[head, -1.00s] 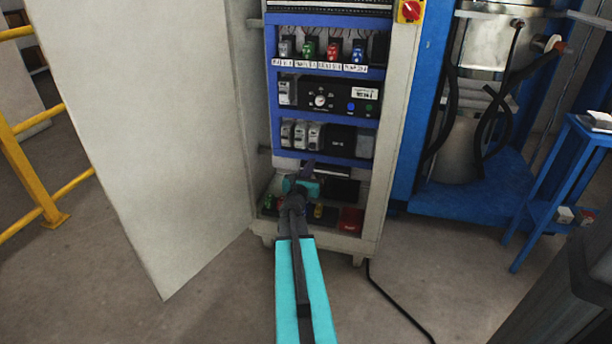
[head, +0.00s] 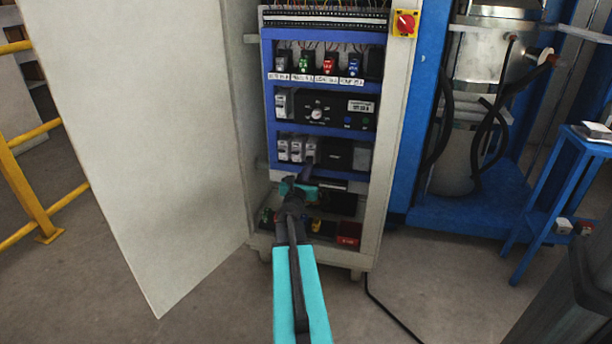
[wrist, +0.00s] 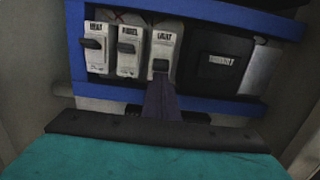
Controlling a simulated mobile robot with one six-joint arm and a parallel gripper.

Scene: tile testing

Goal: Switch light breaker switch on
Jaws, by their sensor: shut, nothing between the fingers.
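The light breaker (wrist: 163,40) is the right one of three white breakers in a row, with a label that reads LIGHT. Its dark lever (wrist: 160,65) sits lower than the levers of the two breakers to its left. My gripper (wrist: 159,84) is shut and empty, its tip right below this lever. I cannot tell whether it touches the lever. In the head view my gripper (head: 309,167) reaches up to the lower edge of the breaker row and covers part of the light breaker there.
The heat breaker (wrist: 96,40) and a middle breaker (wrist: 129,45) stand close on the left. A black box (wrist: 218,58) is on the right. The open cabinet door (head: 150,130) stands left of my arm. A red-and-yellow rotary switch (head: 405,23) is at the upper right.

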